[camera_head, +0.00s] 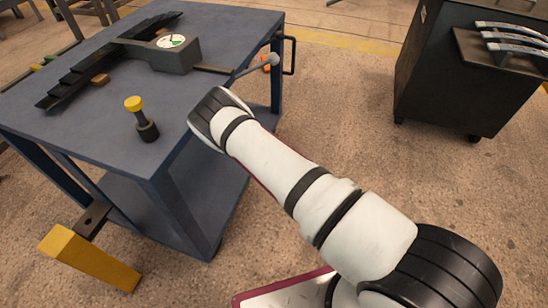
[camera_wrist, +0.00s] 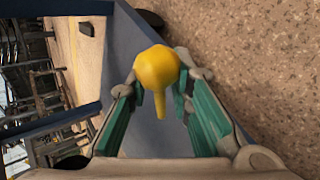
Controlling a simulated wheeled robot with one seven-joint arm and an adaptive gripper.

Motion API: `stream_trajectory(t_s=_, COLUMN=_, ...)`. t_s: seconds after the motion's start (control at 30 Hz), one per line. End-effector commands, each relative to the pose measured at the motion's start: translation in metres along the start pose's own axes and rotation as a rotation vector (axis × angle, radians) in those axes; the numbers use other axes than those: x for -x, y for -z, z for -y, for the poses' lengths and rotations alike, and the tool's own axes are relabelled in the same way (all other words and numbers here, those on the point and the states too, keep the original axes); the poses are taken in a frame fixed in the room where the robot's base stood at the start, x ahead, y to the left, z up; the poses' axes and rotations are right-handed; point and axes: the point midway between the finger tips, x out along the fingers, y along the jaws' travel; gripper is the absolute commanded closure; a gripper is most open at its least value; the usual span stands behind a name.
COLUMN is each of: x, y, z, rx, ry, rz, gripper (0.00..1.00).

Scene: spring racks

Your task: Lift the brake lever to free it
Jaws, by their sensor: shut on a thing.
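In the wrist view a yellow rounded knob with a tapering yellow stem, which I take for the brake lever (camera_wrist: 157,68), sits between the green-padded fingers of my gripper (camera_wrist: 158,82). The fingers are shut on it at its sides. Behind it are a blue cart surface and the concrete floor. In the head view my wrist hangs at the right edge of the blue cart (camera_head: 95,118) and hides the fingers and the held knob. Where the lever joins the cart cannot be seen.
On the cart top stand a yellow-capped dark post (camera_head: 140,117) and a grey gauge box (camera_head: 175,50) with a rod ending in a grey ball (camera_head: 273,59). A yellow bar (camera_head: 88,258) juts out at lower left. A dark cabinet (camera_head: 440,80) stands right; floor between is clear.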

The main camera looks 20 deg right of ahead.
Motion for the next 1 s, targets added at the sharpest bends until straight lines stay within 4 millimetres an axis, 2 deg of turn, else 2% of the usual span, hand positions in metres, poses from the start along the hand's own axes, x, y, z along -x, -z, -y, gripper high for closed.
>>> stream_trajectory(t_s=0.2, x=0.0027, y=-0.0031, z=-0.0087, rx=-0.003, ry=-0.006, rz=0.007, gripper=1.0)
stream_trajectory(t_s=0.67, x=0.0033, y=-0.0033, z=-0.0107, rx=-0.004, ry=-0.007, rz=0.007, gripper=1.0)
stream_trajectory(t_s=0.7, x=0.0033, y=-0.0033, z=-0.0107, rx=-0.004, ry=-0.007, rz=0.008, gripper=0.79)
stream_trajectory(t_s=0.8, x=0.0033, y=-0.0027, z=-0.0104, rx=-0.004, ry=-0.007, rz=0.006, gripper=0.56)
stream_trajectory(t_s=1.0, x=0.0034, y=-0.0001, z=-0.009, rx=-0.003, ry=-0.005, rz=0.002, gripper=0.56)
